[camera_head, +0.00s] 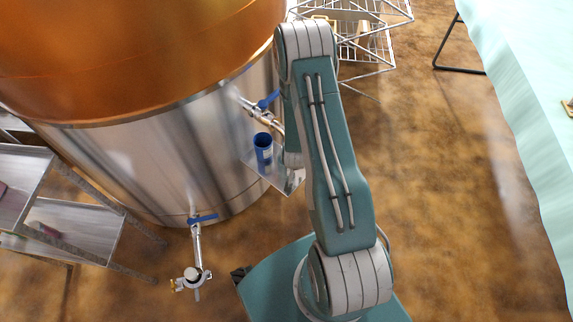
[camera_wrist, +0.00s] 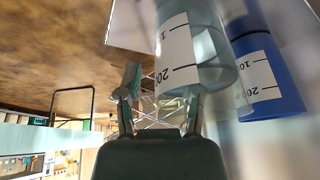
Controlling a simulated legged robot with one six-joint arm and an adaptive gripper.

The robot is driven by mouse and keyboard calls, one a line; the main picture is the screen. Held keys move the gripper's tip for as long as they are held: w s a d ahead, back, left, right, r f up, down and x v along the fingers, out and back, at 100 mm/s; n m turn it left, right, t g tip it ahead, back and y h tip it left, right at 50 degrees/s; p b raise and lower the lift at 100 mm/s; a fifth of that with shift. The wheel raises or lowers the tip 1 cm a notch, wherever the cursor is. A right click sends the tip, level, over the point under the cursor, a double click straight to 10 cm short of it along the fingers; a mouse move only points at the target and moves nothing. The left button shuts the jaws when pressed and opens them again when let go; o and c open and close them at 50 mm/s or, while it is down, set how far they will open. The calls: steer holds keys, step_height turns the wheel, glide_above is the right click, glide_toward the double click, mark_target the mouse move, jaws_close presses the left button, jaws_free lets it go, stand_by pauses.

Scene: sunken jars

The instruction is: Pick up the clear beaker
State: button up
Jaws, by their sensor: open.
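The clear beaker (camera_wrist: 205,50) fills the upper middle of the wrist view, see-through with a white label of black marks. It appears upside down in that view. My gripper (camera_wrist: 161,88) is open, its two fingers pointing toward the beaker. The right finger overlaps the beaker's lower edge in the picture; the left finger is off to its left. I cannot tell whether the right finger touches it. The gripper holds nothing. In the head view I cannot make out the clear beaker, and my arm covers much of that area.
A blue beaker (camera_wrist: 266,75) stands close beside the clear one; in the head view it (camera_head: 263,145) is on a small metal shelf (camera_head: 290,181) by the steel tank (camera_head: 150,165). Blue-handled taps (camera_head: 203,218) stick out from the tank. A wire rack (camera_head: 365,45) stands behind.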

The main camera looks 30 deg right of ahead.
jaws_close()
steer(key=shift+r, duration=0.25)
stand_by(0.3)
